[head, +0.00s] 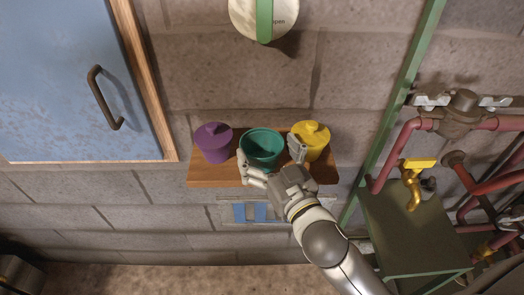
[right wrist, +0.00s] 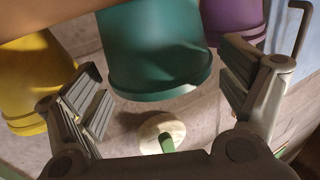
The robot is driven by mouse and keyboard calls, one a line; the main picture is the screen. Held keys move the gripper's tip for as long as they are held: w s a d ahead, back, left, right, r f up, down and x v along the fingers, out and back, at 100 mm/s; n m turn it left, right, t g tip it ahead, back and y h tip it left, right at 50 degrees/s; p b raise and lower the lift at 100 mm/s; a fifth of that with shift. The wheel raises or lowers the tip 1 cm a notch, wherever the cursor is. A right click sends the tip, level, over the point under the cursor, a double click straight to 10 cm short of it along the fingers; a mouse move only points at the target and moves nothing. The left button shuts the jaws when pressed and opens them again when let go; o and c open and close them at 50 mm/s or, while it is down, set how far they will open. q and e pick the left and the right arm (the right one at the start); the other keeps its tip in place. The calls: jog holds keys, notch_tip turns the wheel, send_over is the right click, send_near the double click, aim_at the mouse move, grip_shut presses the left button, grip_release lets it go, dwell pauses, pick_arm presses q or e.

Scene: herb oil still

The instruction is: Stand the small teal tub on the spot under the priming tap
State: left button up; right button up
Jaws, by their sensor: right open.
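The small teal tub (head: 262,146) stands open-topped on a wooden wall shelf, between a purple lidded pot and a yellow lidded pot. My right gripper (head: 270,158) is open at the tub, one finger on each side of it. In the right wrist view the tub (right wrist: 155,50) shows between the spread fingers of the gripper (right wrist: 166,92), with gaps at both sides. A brass tap with a yellow handle (head: 414,184) hangs over a green metal stand (head: 405,228) at the right. I cannot make out a marked spot under it. My left gripper is not in view.
The purple pot (head: 213,143) and yellow pot (head: 311,141) stand close beside the tub on the shelf (head: 207,175). A green upright post (head: 398,100) and red pipes (head: 393,155) flank the tap. A blue cabinet door (head: 75,80) is at the left.

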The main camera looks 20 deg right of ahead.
aim_at(254, 131)
jog(key=w, duration=0.3)
jog(key=shift+w+a+p, duration=0.1)
jog(key=shift+a+p, duration=0.05)
jog(key=shift+p, duration=0.2)
jog(key=c, duration=0.9)
jog(key=shift+c, duration=0.2)
jog(key=shift+r, duration=0.15)
